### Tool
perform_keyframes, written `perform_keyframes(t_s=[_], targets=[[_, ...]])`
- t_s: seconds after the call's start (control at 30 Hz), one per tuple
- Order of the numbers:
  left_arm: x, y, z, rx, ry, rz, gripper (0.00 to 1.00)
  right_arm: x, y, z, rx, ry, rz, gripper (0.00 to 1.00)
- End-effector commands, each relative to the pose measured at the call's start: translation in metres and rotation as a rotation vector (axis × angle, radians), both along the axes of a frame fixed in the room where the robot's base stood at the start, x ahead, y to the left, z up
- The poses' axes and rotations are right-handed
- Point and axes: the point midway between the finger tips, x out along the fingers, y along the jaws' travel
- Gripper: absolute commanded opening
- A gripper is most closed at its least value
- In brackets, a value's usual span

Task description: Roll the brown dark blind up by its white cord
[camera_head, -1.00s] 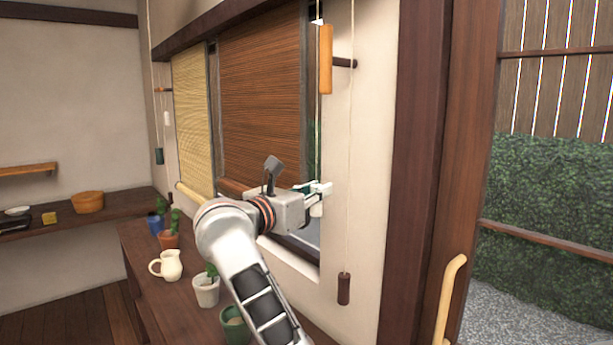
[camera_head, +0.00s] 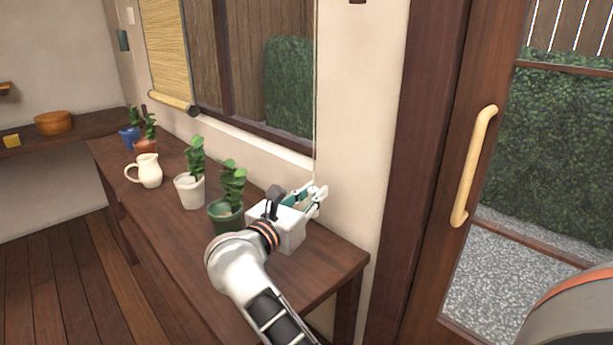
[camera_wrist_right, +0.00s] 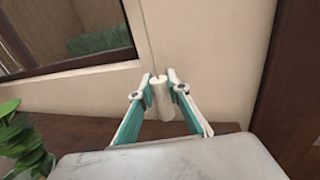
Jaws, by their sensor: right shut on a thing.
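The brown dark blind is out of the head view; the part of the window (camera_head: 245,70) that shows where it hung is bare, with the hedge behind. The white cord (camera_head: 315,110) runs straight down the wall at the window's right edge. My right gripper (camera_head: 318,196) is low, just above the back of the wooden table, at its right end. It is shut on the white pull (camera_wrist_right: 159,100) at the cord's end. In the right wrist view the pull stands upright between the fingertips, the cord rising from it. My left gripper is not in view.
The table (camera_head: 170,215) holds a green pot (camera_head: 224,216) close left of my gripper, a white pot (camera_head: 189,192), a cream jug (camera_head: 149,171) and more plants. A yellow blind (camera_head: 167,50) hangs at left. A door handle (camera_head: 473,165) is at right.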

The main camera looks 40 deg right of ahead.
Motion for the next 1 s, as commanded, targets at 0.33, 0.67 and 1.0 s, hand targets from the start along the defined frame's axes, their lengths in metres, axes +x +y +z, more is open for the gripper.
perform_keyframes(t_s=[0.33,0.67,1.0], targets=[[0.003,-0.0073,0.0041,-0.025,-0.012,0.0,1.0,0.0,0.0002,-0.0193,0.003,0.002,0.0,0.0],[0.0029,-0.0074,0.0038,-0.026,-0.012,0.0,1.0,0.0002,0.0004,-0.021,0.005,0.005,0.0,0.34],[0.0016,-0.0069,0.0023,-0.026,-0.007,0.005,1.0,-0.0002,0.0013,-0.017,0.001,0.0,0.0,0.34]])
